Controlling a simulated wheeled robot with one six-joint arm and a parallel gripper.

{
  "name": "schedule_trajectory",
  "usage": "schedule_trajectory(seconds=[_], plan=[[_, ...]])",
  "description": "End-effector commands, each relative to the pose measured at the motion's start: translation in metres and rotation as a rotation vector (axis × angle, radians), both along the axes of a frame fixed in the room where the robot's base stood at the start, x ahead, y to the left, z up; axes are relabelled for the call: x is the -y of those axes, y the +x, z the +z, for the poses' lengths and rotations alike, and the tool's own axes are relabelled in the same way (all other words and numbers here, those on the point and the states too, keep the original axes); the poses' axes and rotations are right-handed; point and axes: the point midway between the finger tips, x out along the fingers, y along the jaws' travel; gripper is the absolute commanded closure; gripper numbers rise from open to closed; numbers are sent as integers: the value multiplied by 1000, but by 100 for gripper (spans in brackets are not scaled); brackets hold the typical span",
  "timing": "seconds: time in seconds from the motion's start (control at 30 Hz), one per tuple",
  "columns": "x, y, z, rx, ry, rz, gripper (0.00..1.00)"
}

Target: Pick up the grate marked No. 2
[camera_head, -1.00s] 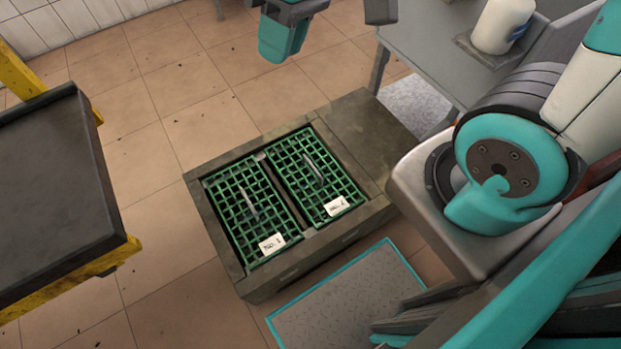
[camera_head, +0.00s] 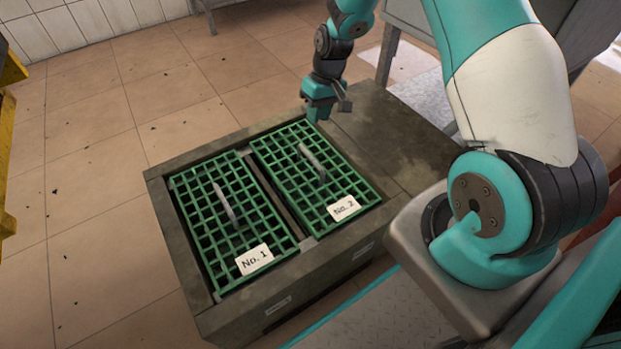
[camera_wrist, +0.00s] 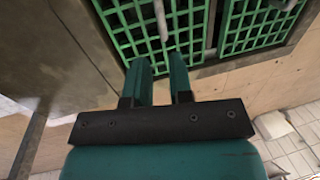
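The grate marked No. 2 (camera_head: 330,195) is green with a grey bar handle (camera_head: 311,160) and a white label (camera_head: 343,208). It lies in the right-hand opening of a stone box. My gripper (camera_head: 317,112) is above the far edge of that grate, apart from the handle. In the wrist view my gripper (camera_wrist: 158,64) has two teal fingers with an empty gap between them. The nearer grate there, beside the bare slab, is the No. 2 grate (camera_wrist: 125,40), its handle (camera_wrist: 161,18) just beyond the fingertips. Its label is out of that view.
A grate marked No. 1 (camera_head: 205,245) lies in the left opening, with its own handle (camera_head: 225,203). The stone box (camera_head: 385,150) has a bare slab on the right. A yellow-edged stand (camera_head: 8,190) is at far left. Tiled floor (camera_head: 95,245) is free on the left.

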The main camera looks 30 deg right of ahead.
Motion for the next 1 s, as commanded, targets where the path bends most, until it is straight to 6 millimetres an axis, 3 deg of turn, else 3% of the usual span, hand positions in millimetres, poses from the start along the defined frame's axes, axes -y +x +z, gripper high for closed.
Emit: schedule_trajectory(seconds=[0.2,0.4,0.77,1.0], plan=[[-10,-1,-53,-4,1,2,79],[-19,-1,-93,-3,1,3,79],[-24,-1,-119,-2,1,2,79],[-30,-3,-155,-2,1,1,79]])
